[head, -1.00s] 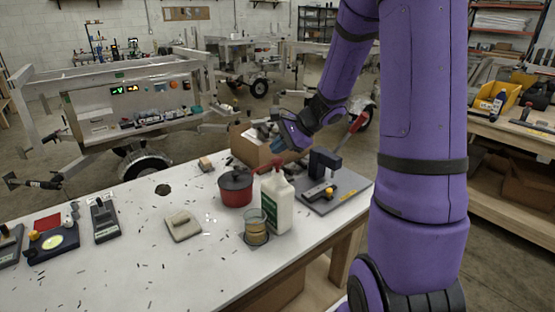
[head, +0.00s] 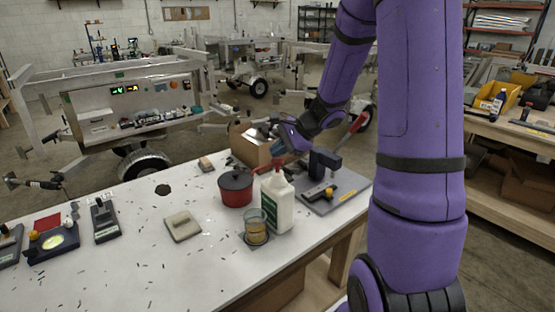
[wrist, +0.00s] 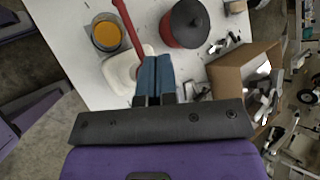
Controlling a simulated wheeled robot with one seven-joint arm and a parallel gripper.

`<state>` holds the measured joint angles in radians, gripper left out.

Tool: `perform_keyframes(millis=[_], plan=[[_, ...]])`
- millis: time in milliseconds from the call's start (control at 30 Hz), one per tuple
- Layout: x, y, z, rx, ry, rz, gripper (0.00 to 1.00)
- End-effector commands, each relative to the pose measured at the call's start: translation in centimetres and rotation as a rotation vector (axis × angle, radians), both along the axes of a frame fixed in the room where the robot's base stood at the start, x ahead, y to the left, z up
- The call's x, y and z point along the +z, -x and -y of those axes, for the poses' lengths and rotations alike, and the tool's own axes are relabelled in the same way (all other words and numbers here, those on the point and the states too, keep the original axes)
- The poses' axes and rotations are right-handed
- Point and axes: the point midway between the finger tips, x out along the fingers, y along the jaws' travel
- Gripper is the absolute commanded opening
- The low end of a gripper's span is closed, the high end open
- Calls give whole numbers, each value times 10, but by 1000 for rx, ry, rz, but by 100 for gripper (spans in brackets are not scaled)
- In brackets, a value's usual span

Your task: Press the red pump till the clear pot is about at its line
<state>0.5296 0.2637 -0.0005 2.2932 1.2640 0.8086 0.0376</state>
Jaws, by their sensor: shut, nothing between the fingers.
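The red pump (head: 267,168) tops a white bottle (head: 280,205) with a green label, upright near the table's front edge. I cannot make out the pot's line. My gripper (head: 279,150) is shut and empty, its blue fingertips right at the pump's top; the wrist view shows them (wrist: 155,60) over the pump head, hiding it.
A red pot with a dark lid (head: 236,188) stands just behind the bottle. A dark clamp-like stand (head: 325,165) is to the right, an open cardboard box (head: 250,143) behind. A beige block (head: 182,226) lies left; the table's front-left is mostly clear.

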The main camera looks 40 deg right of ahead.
Motion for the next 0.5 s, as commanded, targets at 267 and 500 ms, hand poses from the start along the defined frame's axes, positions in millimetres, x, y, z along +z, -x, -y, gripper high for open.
perform_keyframes(millis=[267, 500], plan=[[-3, 0, 0, 0, 0, 0, 0], [-6, 0, 0, 1, 0, -1, 0]])
